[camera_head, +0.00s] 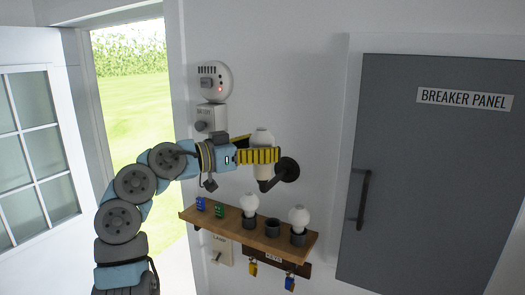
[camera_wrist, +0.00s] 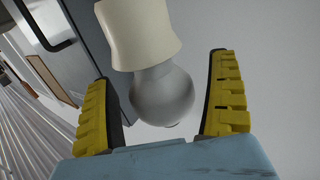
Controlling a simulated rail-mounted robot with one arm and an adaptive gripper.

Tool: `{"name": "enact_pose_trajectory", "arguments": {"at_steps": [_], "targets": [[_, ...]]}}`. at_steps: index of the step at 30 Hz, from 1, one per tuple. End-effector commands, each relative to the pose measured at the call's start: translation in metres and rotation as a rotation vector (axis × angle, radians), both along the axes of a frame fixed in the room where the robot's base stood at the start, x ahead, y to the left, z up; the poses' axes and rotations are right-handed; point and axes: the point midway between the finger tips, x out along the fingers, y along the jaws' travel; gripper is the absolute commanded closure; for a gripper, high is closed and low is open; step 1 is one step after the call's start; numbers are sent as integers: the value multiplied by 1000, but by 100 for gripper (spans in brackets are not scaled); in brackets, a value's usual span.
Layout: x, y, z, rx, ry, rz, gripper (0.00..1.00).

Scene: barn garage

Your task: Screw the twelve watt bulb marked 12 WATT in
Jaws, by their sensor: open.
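A white bulb (camera_head: 263,137) stands upright in the cream socket (camera_head: 264,173) of the dark wall fixture (camera_head: 287,169). My gripper (camera_head: 266,155) is at this bulb, its yellow fingers open around it. In the wrist view the bulb (camera_wrist: 162,97) is between the spread fingers, with a gap on both sides, its neck in the socket (camera_wrist: 138,32). Two more white bulbs stand in dark holders on the wooden shelf (camera_head: 217,220), one in the middle (camera_head: 249,204) and one at the right (camera_head: 299,216). No wattage mark is readable on any bulb.
An empty dark holder (camera_head: 272,228) sits between the shelf bulbs. Blue (camera_head: 200,203) and green (camera_head: 219,210) small items stand at the shelf's left. Keys hang below. The grey breaker panel door (camera_head: 420,150) is right, the open doorway (camera_head: 130,100) left.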

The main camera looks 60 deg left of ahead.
Motion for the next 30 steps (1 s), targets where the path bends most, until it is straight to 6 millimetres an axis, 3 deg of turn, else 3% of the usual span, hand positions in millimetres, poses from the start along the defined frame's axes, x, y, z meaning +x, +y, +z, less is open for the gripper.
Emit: {"name": "enact_pose_trajectory", "arguments": {"at_steps": [30], "targets": [[2,-2,2,5,-1,527,10]]}}
